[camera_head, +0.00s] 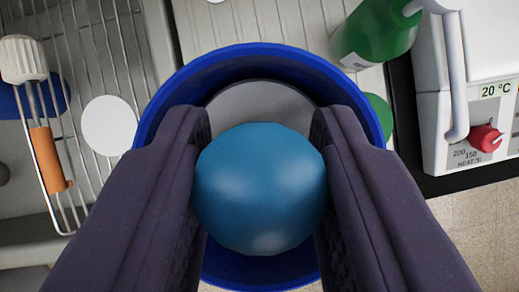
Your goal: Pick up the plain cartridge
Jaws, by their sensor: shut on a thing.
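My gripper (260,135) has its two dark fingers closed on the sides of a smooth, rounded blue thing (260,190). It has no visible markings and could be the plain cartridge seen end-on, but I cannot tell for sure. Behind it is a wide, round, dark blue container (250,57) with a grey round surface (262,97) inside. The held thing and fingers hide much of the container. I cannot tell how far apart the held thing and the container are. No other thing in view is clearly a cartridge.
A wire rack (95,45) stands at left, with a white disc (109,125) and a tool with an orange part (47,160) by it. A green bottle (375,35) is at upper right. A white heating device (470,110) with a red knob (485,138) is at far right.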

